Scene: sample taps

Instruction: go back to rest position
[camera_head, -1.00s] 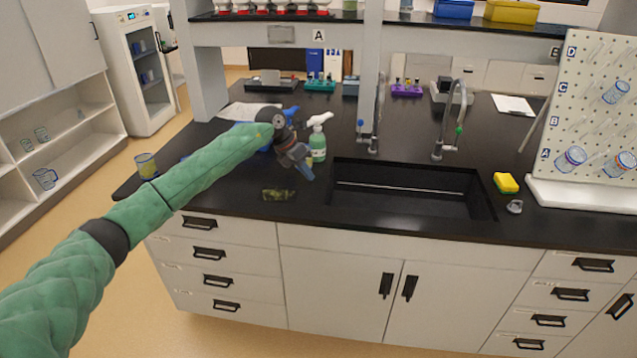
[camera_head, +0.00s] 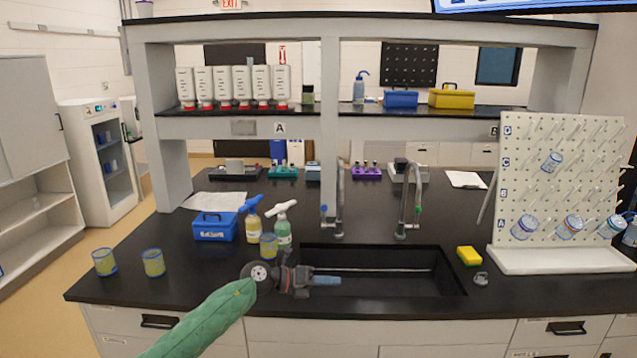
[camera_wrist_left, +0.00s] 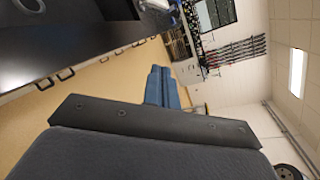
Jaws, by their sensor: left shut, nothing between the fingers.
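My left gripper (camera_head: 328,281) is at the end of the green-sleeved arm coming in from the bottom left. It points right, in front of the black sink (camera_head: 452,281), and hides part of its left side. Its blue fingers (camera_wrist_left: 161,88) are together in the left wrist view, with nothing between them. Two grey taps stand behind the sink: the left tap (camera_head: 339,205) and the right tap (camera_head: 402,207). The gripper is apart from both. My right gripper is not in view.
Left of the sink stand two spray bottles, one green (camera_head: 283,233) and one yellow (camera_head: 253,225), a blue box (camera_head: 214,227) and several cups. Right of it are a yellow sponge (camera_head: 468,256) and a pegboard rack (camera_head: 515,190) with glassware. A shelf spans the bench.

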